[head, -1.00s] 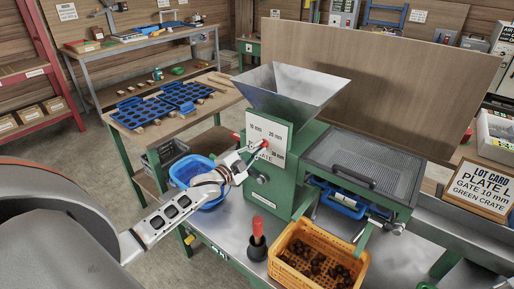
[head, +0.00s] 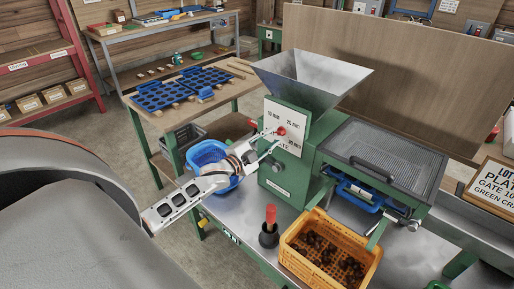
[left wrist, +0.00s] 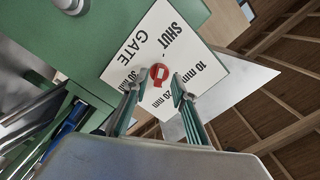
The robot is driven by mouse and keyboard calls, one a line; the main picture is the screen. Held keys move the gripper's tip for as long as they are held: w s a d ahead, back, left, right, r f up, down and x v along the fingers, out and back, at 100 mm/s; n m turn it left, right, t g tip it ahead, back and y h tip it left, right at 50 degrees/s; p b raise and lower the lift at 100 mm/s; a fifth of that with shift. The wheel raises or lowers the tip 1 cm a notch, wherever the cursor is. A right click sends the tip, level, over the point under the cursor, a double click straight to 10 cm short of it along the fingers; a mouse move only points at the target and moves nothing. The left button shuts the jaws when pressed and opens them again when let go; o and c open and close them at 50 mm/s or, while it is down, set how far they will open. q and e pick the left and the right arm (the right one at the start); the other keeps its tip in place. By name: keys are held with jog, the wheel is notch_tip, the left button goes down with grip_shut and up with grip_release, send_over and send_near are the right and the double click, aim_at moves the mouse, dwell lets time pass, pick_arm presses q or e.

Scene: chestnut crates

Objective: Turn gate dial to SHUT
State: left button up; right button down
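The gate dial is a red knob (head: 281,131) on a white label plate (head: 297,112), on the front of the green machine under its metal hopper (head: 312,75). In the left wrist view the plate (left wrist: 150,25) reads SHUT, GATE, 10 mm, 20 mm and 30 mm around the red knob (left wrist: 159,74). I cannot tell which mark the knob points to. My left gripper (head: 272,142) is at the plate, partly covering its lower left. In the wrist view its fingers (left wrist: 154,84) are apart, one on each side of the knob; contact is not clear. My right gripper is out of view.
An orange crate (head: 290,257) with chestnuts stands on the metal bench below the machine, beside a red-handled tool (head: 270,216) with a black base. A blue basin (head: 198,160) is behind my left gripper. A lot card (head: 493,187) stands at the right, cut off.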

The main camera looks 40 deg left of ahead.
pick_arm(q)
jog(key=s, duration=0.9)
jog(key=shift+a, duration=0.35)
jog(key=s+d+f+n+g+h, duration=0.1)
jog(key=s+d+f+n+g, duration=0.6)
jog(key=s+d+f, duration=1.5)
jog(key=shift+d+f+n, duration=0.5)
jog(key=shift+d+n, duration=0.2)
jog(key=shift+d, duration=0.3)
